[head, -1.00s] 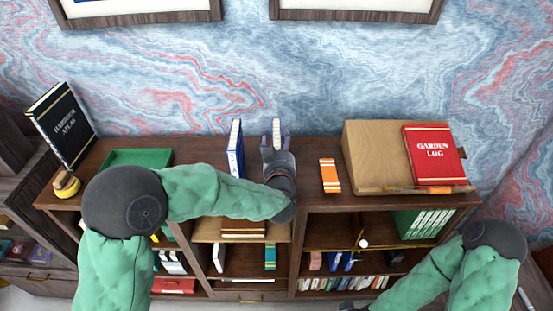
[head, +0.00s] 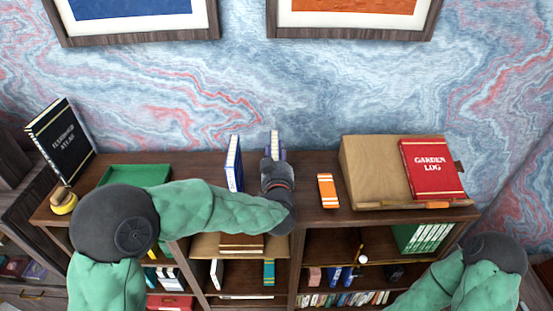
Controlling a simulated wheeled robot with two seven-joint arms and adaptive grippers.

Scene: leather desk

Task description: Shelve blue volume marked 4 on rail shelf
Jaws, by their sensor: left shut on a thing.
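My left gripper (head: 275,158) is over the top of the wooden bookcase, near its middle. It is shut on a thin upright book (head: 275,142) with a pale face and blue edges. The gripper hides the lower part of this book, and I cannot read a number on it. A blue book with white pages (head: 234,163) stands upright on the bookcase top, just left of the gripper and apart from it. My right arm shows at the lower right, but its gripper is out of view. I cannot make out the rail shelf for certain.
An orange-and-white book (head: 328,190) lies right of the gripper. A red Garden Log (head: 432,168) leans on a wooden stand (head: 372,165). A green tray (head: 137,174), a yellow roll (head: 63,203) and a black atlas (head: 62,140) are at left. Shelves below hold books.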

